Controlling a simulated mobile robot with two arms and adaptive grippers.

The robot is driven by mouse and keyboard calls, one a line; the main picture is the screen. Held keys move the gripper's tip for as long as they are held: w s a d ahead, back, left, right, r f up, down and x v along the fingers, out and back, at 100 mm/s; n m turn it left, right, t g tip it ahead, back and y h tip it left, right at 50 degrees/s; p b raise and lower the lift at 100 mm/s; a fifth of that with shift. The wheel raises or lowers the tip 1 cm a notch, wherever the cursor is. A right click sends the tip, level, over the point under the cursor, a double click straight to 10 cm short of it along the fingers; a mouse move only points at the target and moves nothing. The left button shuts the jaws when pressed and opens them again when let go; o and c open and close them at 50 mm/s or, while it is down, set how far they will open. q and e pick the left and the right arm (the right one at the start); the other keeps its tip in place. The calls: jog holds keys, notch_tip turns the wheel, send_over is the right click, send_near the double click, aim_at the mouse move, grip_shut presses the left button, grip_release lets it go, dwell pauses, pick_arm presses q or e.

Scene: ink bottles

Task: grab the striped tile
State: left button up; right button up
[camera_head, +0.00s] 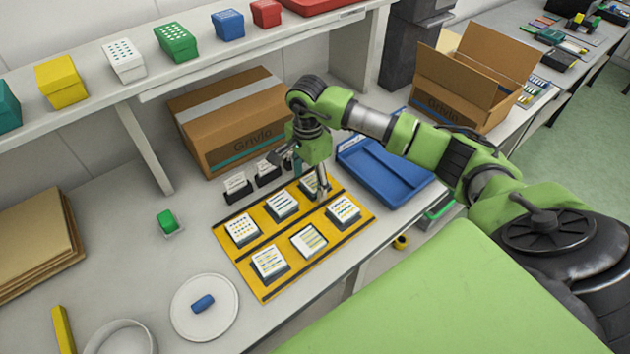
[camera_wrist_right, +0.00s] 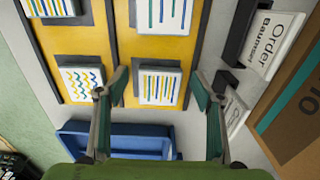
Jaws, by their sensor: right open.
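A yellow board (camera_head: 262,283) carries several patterned tiles. In the right wrist view, a white tile with straight blue and yellow stripes (camera_wrist_right: 160,86) lies in a dark holder between my spread fingers. Its corner in the head view is partly hidden by the gripper. My right gripper (camera_head: 312,182) is open over that back right corner; it also shows in the wrist view (camera_wrist_right: 160,78). Another tile with straight lines (camera_head: 282,204) sits beside it, also in the wrist view (camera_wrist_right: 163,14). A wavy-patterned tile (camera_head: 343,208) is at the near right corner. My left gripper is not in view.
A blue tray (camera_head: 385,175) lies right of the board. Small label stands (camera_head: 236,185) and a closed cardboard box (camera_head: 235,125) are behind it. A white plate with a blue item (camera_head: 204,303) is at the near left. A shelf with colored boxes runs above.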

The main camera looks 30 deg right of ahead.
jog(key=c, duration=1.2)
jog(key=shift+r, duration=0.1)
jog(key=shift+c, duration=0.2)
